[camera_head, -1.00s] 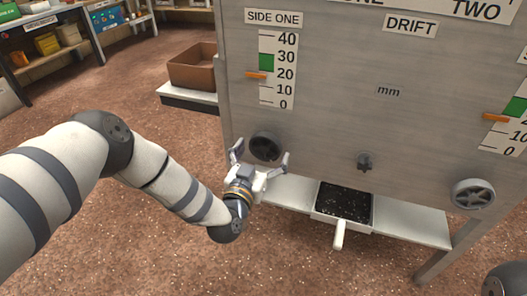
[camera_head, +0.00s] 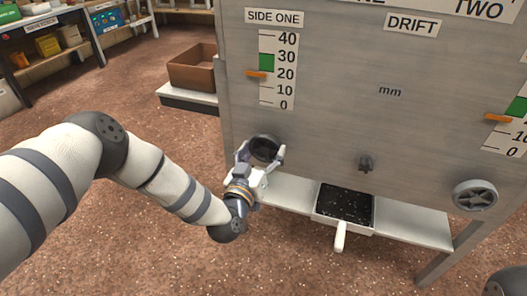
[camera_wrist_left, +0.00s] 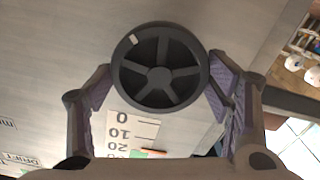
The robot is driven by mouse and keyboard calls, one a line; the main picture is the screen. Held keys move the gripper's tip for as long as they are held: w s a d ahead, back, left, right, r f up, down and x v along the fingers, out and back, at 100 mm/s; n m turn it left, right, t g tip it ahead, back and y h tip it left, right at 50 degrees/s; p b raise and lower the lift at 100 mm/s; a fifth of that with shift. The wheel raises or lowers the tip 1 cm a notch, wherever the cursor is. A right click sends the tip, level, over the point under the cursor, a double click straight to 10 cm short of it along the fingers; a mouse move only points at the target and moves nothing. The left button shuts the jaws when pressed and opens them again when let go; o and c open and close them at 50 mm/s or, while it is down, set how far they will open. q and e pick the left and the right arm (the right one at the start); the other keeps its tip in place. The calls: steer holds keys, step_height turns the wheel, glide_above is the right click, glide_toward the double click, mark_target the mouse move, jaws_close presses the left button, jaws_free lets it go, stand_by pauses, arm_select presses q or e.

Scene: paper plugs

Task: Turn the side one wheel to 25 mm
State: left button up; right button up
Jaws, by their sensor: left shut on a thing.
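The side one wheel (camera_head: 265,146) is a dark spoked wheel low on the left of the grey panel. In the left wrist view the wheel (camera_wrist_left: 160,68) faces me, with a pale mark on its upper left rim. My left gripper (camera_head: 262,153) is shut on the wheel, one finger at each side of its rim. The side one scale (camera_head: 285,72) runs 0 to 40 above it, with a green band below 30. Its orange pointer (camera_head: 256,73) stands close to 20, just under the green band. My right gripper is not in view.
A second wheel (camera_head: 475,195) and a small dark knob (camera_head: 366,163) are on the same panel. A black-filled tray (camera_head: 345,206) with a white handle sits on the ledge below. A brown box (camera_head: 192,66) stands behind on the left.

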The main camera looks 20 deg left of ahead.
arm_select(q)
steer(key=n, duration=0.3)
steer(key=n+b, duration=0.1)
steer(key=n, duration=0.1)
steer(key=shift+f, duration=0.25)
steer(key=n+b, duration=0.2)
steer(key=n, duration=0.3)
steer(key=shift+n, duration=0.3)
steer(key=n+b, duration=0.2)
steer(key=n, duration=0.3)
steer(key=shift+n, duration=0.4)
steer(key=n+b, duration=0.2)
steer(key=n, duration=0.1)
steer(key=shift+n, duration=0.4)
steer(key=shift+r+n+b, duration=0.2)
steer(key=shift+n+b, duration=0.1)
steer(key=shift+n, duration=0.6)
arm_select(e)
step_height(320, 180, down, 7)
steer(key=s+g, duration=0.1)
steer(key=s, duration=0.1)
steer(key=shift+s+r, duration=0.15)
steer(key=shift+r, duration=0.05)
arm_select(q)
steer(key=o, duration=1.2)
steer(key=shift+c, duration=0.2)
